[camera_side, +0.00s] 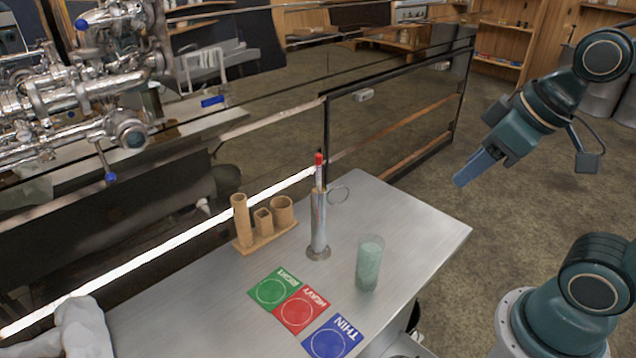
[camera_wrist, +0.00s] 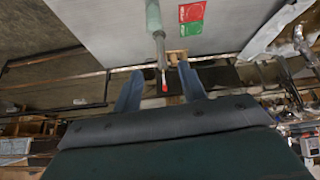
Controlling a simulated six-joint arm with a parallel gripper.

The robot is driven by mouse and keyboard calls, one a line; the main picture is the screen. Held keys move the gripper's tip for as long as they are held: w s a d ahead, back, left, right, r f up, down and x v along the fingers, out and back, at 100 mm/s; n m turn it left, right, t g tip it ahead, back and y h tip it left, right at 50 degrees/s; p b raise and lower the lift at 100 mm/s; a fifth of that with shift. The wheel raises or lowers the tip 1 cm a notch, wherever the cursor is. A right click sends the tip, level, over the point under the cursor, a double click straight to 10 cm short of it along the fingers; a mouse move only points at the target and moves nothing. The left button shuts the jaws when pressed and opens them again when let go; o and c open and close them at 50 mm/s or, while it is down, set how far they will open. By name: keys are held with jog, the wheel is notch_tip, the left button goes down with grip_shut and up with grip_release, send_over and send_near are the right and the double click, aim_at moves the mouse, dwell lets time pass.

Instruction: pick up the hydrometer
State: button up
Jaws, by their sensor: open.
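The hydrometer (camera_side: 319,172) has a red tip and stands upright in a metal cup (camera_side: 318,228) with a ring handle, on the metal table. In the wrist view the hydrometer (camera_wrist: 164,82) shows between the fingers in the picture, but some distance away. My gripper (camera_side: 468,177) is at the right in the side view, well off to the right of the cup and beyond the table's edge. Its blue fingers also show in the wrist view (camera_wrist: 158,88), spread apart with nothing between them. The hydrometer's lower part is hidden inside the cup.
A glass of pale green liquid (camera_side: 369,265) stands right of the cup. A wooden holder (camera_side: 262,240) with several openings stands to its left. Green (camera_side: 272,290), red (camera_side: 299,311) and blue (camera_side: 335,338) cards lie in front. The table's right end (camera_side: 435,228) is clear.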

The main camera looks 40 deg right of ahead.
jog(key=w+f+n+t+y, duration=0.1)
jog(key=w+f+n+y, duration=0.15)
jog(key=w, duration=0.55)
jog(key=w+f+n+y, duration=0.2)
jog(key=w+f+n, duration=0.1)
jog(key=w, duration=0.4)
jog(key=w+d+f+t+y, duration=0.2)
jog(key=w+d+f+t, duration=0.2)
jog(key=w, duration=0.4)
jog(key=shift+w+d+t, duration=0.35)
jog(key=shift+d+t, duration=0.15)
jog(key=shift+d, duration=0.7)
jog(key=shift+f, duration=0.15)
jog(key=x, duration=0.8)
jog(key=shift+w+a, duration=0.15)
jog(key=shift+a, duration=0.15)
jog(key=shift+x, duration=2.65)
